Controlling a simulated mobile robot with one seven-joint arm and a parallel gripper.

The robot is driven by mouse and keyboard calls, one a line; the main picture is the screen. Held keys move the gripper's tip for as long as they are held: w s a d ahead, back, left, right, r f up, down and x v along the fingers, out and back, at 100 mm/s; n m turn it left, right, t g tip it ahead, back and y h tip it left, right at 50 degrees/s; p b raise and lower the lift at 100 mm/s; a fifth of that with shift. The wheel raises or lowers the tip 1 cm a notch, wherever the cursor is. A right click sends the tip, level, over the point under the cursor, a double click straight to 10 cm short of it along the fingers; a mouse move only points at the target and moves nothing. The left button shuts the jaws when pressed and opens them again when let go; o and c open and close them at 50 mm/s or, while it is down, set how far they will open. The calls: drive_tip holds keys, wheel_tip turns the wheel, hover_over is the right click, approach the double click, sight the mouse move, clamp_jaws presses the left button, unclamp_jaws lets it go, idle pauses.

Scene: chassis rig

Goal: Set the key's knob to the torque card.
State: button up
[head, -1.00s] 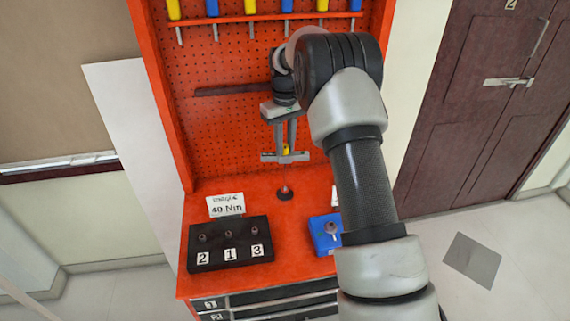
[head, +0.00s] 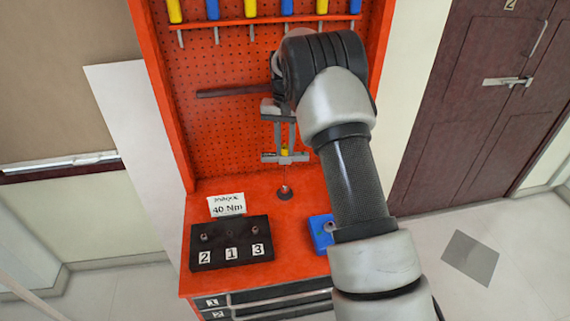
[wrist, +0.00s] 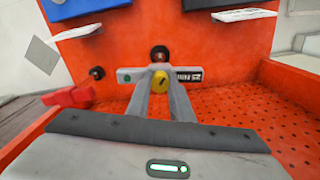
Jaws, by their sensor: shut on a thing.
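The torque card (head: 227,206) stands behind the black socket block and reads 40 Nm. My gripper (head: 285,154) is above the red bench, its fingers pointing down. It is shut on the key's yellow knob (wrist: 160,80), which shows between the fingertips. The key's grey crossbar (wrist: 131,76) spans both sides of the fingers in the wrist view, with a dark label at right too small to read. A small dark post (head: 285,193) stands on the bench below the key. I cannot tell whether they touch, nor read the knob's setting.
The black block (head: 231,243), marked 2, 1, 3, sits front left on the bench. A blue block (head: 320,234) at right is partly hidden by my arm. Behind rises a red pegboard (head: 235,125) with a dark horizontal bar (head: 232,92) and hanging screwdrivers.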

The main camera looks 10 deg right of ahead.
drive_tip(key=shift+s+f+m, duration=0.15)
drive_tip(key=shift+f+m, duration=0.2)
drive_tip(key=shift+m, duration=0.45)
drive_tip(key=o, duration=0.7)
drive_tip(key=n+p, duration=0.1)
drive_tip(key=n, duration=0.5)
drive_tip(key=shift+r+n, duration=0.1)
drive_tip(key=shift+n, duration=0.2)
drive_tip(key=n, duration=0.4)
drive_tip(key=shift+n, duration=0.3)
